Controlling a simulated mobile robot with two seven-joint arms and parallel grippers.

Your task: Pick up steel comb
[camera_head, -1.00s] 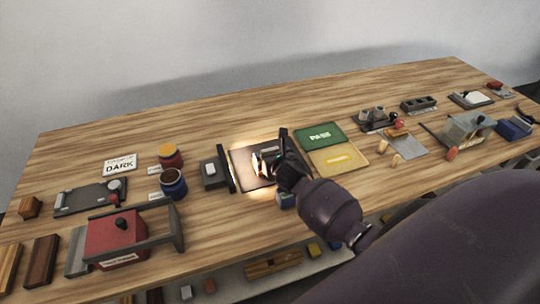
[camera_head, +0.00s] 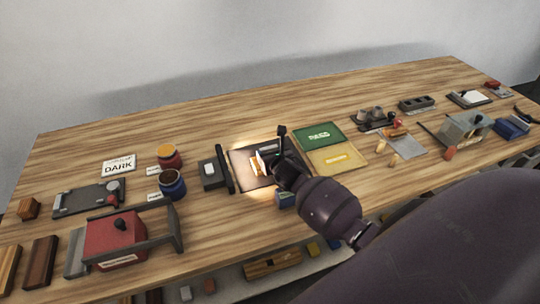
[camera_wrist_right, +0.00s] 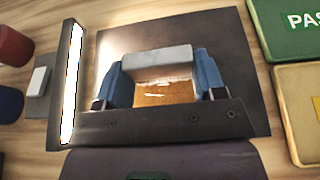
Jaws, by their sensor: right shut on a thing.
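My right gripper (camera_wrist_right: 158,88) is shut on a small piece with a pale grey bar (camera_wrist_right: 157,63) along its top and a glossy amber face (camera_wrist_right: 163,93). Blue fingertips press on both its sides. It is over a dark mat (camera_wrist_right: 215,45), beside a lit light bar (camera_wrist_right: 72,85); I cannot tell if it touches the mat. In the head view the right gripper (camera_head: 277,162) is over this mat, and the fingers partly hide the piece. I cannot identify a steel comb for certain. My left gripper is not in view.
A green PASS tray (camera_head: 318,135) and a yellow tray (camera_head: 331,158) lie right of the mat. Paint pots (camera_head: 172,184) and a red box-like device (camera_head: 115,238) stand left. A grey device (camera_head: 467,130) stands far right. The table's back strip is clear.

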